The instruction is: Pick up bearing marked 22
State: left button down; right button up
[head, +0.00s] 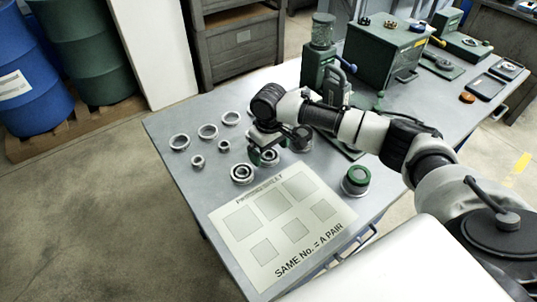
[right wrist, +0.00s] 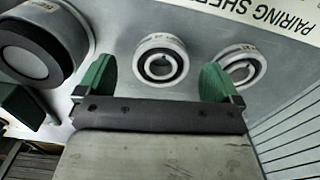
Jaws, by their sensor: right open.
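My right gripper (head: 268,153) is over the parts near the middle of the table, pointing down. In the right wrist view its two green fingertips (right wrist: 155,80) are wide apart, with nothing held. One bearing (right wrist: 160,60) lies on the table between the fingertips' lines, just ahead of them. In the head view this area is partly hidden by the gripper. A second bearing (right wrist: 241,66) lies beside the right-hand fingertip; it also shows in the head view (head: 243,173). The number marks on both are too small to read. My left gripper is not in view.
A pairing sheet (head: 248,252) lies at the table's near edge. Several loose rings (head: 208,131) lie at left. A green-topped part (head: 356,178) stands right of the sheet. Green machines (head: 380,58) stand behind.

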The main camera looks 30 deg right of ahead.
jog(key=shift+f, duration=0.85)
jog(key=shift+r, duration=0.1)
jog(key=c, duration=1.1)
jog(key=shift+c, duration=0.2)
